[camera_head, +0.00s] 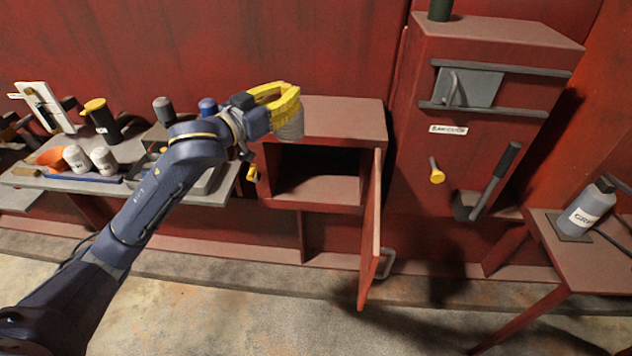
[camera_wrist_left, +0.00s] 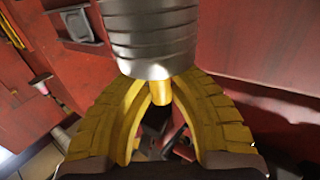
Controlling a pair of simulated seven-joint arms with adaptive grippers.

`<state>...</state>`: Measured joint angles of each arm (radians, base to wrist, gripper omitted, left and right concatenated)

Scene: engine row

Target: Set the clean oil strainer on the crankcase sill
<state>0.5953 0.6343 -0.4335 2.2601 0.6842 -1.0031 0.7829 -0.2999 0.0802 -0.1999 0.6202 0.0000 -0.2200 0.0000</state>
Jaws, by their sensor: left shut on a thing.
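My left gripper (camera_head: 287,100) is shut on the oil strainer (camera_head: 291,127), a grey metal cylinder, in front of the top left part of the red crankcase box (camera_head: 350,117). In the left wrist view the strainer (camera_wrist_left: 150,40) is silvery and ribbed, and the yellow fingers (camera_wrist_left: 165,95) close around a small yellow stub at its end. The crankcase opening is dark inside, with a flat reddish sill (camera_head: 325,190) at its bottom. The strainer is apart from this sill. My right gripper is not in view.
The crankcase door (camera_head: 371,235) stands open toward the front, right of the opening. On the left, a grey bench (camera_head: 190,197) holds bottles, white cans, an orange bowl and a tray. A red cabinet (camera_head: 480,110) with levers stands right. A grey bottle (camera_head: 588,212) sits on a side table.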

